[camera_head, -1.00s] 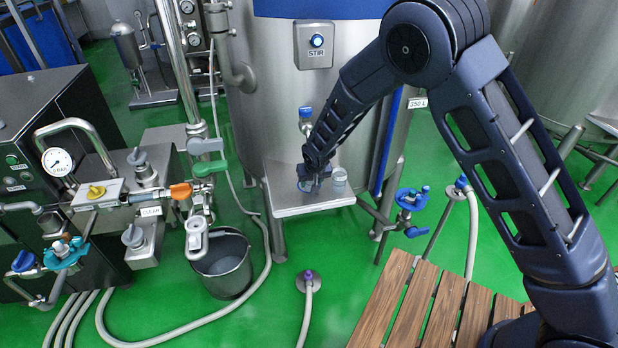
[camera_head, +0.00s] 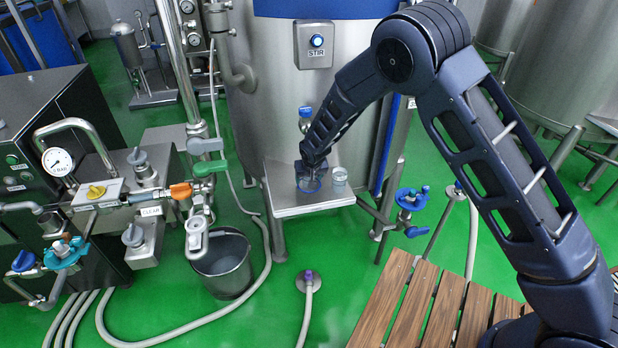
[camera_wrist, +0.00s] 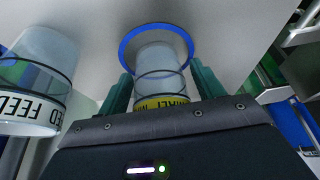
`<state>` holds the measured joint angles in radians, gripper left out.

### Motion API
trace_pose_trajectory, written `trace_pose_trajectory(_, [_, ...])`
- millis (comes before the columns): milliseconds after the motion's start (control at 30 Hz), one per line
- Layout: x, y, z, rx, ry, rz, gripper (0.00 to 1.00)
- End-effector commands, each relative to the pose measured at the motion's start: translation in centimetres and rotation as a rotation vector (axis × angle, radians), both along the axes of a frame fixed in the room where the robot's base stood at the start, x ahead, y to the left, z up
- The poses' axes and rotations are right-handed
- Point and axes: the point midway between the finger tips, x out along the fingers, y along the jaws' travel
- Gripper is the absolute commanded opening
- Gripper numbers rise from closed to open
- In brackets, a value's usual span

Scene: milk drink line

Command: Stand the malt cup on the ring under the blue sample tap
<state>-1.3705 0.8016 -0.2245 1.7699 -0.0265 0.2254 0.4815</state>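The malt cup (camera_wrist: 160,72), clear with a yellow label, is between my gripper's two green fingers in the wrist view. My gripper (camera_wrist: 162,84) looks shut on its sides. The blue ring (camera_wrist: 128,50) shows around the cup's far end; whether the cup touches the surface inside it is unclear. In the head view my gripper (camera_head: 311,170) is over the blue ring (camera_head: 309,187) on the steel shelf, and the arm hides most of the cup. The blue sample tap (camera_head: 305,113) is on the tank above the shelf.
A clear cup labelled FEED (camera_wrist: 35,85) stands close beside my gripper; it also shows in the head view (camera_head: 339,177). The steel shelf (camera_head: 285,207) has bare room at its front. The tank wall (camera_head: 270,120) rises behind it.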

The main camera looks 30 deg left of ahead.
Motion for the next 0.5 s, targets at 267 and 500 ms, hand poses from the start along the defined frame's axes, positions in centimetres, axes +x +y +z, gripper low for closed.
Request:
trace_pose_trajectory(267, [0.0,0.0,0.0,0.000,0.000,0.000,0.68])
trace_pose_trajectory(500, [-0.6,-0.5,1.5,0.000,0.000,0.001,0.68])
